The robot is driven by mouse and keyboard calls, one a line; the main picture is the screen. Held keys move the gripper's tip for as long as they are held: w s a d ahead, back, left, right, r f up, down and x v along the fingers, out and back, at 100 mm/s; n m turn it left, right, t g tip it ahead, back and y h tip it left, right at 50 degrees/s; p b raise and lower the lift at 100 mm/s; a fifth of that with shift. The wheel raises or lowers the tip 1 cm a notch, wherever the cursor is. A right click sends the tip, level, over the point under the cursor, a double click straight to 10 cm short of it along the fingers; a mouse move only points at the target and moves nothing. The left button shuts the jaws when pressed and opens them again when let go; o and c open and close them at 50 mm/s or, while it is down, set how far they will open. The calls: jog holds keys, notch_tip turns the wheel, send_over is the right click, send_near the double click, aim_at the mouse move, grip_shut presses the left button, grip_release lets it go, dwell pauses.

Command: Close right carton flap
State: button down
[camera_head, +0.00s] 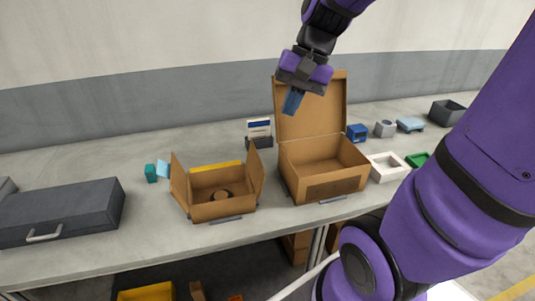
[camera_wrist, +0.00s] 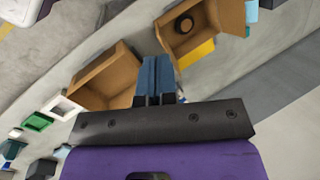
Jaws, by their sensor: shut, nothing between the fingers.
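An open brown carton (camera_head: 222,212) stands mid-table with a dark round reel (camera_head: 222,195) inside. Its right flap (camera_head: 256,176) stands up and leans slightly outward; its left flap (camera_head: 179,183) is also up. A yellow strip (camera_head: 216,167) shows along the back. My gripper (camera_head: 291,104) is shut and empty, with blue fingers, above and to the right of the carton. In the wrist view, the shut fingers (camera_wrist: 157,64) appear between the carton's right flap (camera_wrist: 164,38) and a larger box (camera_wrist: 105,80). They look apart from the flap.
The larger brown box (camera_head: 325,165) stands right of the carton, its lid (camera_head: 311,110) raised behind my gripper. A small card stand (camera_head: 259,132) is behind the right flap. White tray (camera_head: 387,167) lies right; dark case (camera_head: 60,210) lies left. Table between case and carton is mostly clear.

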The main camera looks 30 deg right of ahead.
jog(key=w+d+f+m+t+y, duration=0.1)
jog(key=w+d+f+m+y, duration=0.35)
jog(key=d+f+m, duration=0.35)
jog(key=w+d+f+m+t+y, duration=0.25)
jog(key=w+d+f+m, duration=0.45)
jog(key=f, duration=0.4)
send_near(258, 159)
jog(key=shift+g, duration=0.35)
jog(key=w+a+f, duration=0.1)
jog(key=a+f, duration=0.1)
jog(key=f, duration=0.1)
jog(key=w+a+f, duration=0.1)
jog(key=shift+w+a+f, duration=0.15)
jog(key=shift+w+f, duration=0.15)
jog(key=shift+w+a+r, duration=0.1)
jog(key=shift+w+a, duration=0.1)
jog(key=shift+a, duration=0.4)
